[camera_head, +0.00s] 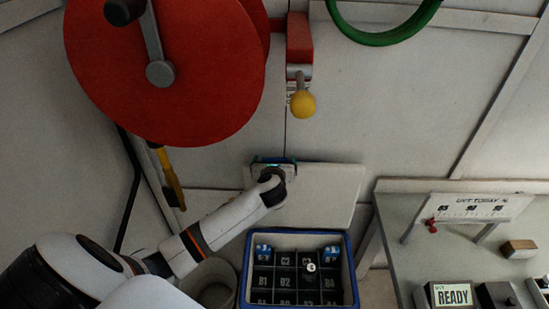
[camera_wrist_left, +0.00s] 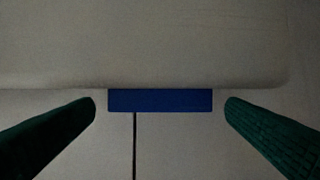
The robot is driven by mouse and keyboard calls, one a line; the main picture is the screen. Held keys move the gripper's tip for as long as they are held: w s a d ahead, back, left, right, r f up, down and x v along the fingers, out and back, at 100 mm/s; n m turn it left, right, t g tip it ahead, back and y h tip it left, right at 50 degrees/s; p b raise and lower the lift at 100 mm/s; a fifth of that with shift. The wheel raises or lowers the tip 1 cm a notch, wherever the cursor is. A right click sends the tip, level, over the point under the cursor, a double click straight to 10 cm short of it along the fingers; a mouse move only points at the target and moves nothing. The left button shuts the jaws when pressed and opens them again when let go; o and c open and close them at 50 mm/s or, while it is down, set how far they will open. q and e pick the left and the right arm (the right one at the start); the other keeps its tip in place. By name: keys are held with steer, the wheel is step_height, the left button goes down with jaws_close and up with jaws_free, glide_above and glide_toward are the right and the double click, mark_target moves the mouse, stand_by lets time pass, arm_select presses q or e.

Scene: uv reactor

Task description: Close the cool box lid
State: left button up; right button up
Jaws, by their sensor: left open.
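The cool box (camera_head: 352,272) is a blue-rimmed box at the bottom middle of the head view, with its inside showing. Its pale lid (camera_head: 330,195) stands open behind the box. My left gripper (camera_head: 272,162) is at the upper left edge of the lid, its fingers mostly hidden by the wrist. In the left wrist view, the lid (camera_wrist_left: 150,40) fills the upper part, with a blue tab (camera_wrist_left: 160,100) on its edge. The open green fingers of the left gripper (camera_wrist_left: 160,108) stand either side of the tab, with a gap on each side. My right gripper is not in view.
Labelled compartments in the box hold blue items (camera_head: 263,252) and a white-topped vial (camera_head: 311,268). A red wheel (camera_head: 170,100) and a yellow-knobbed lever (camera_head: 303,104) are above. A round bin (camera_head: 215,278) stands left of the box, a bench (camera_head: 405,265) right.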

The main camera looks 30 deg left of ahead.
arm_select(q)
steer(key=shift+w+a+f, duration=0.25)
steer(key=shift+w, duration=0.2)
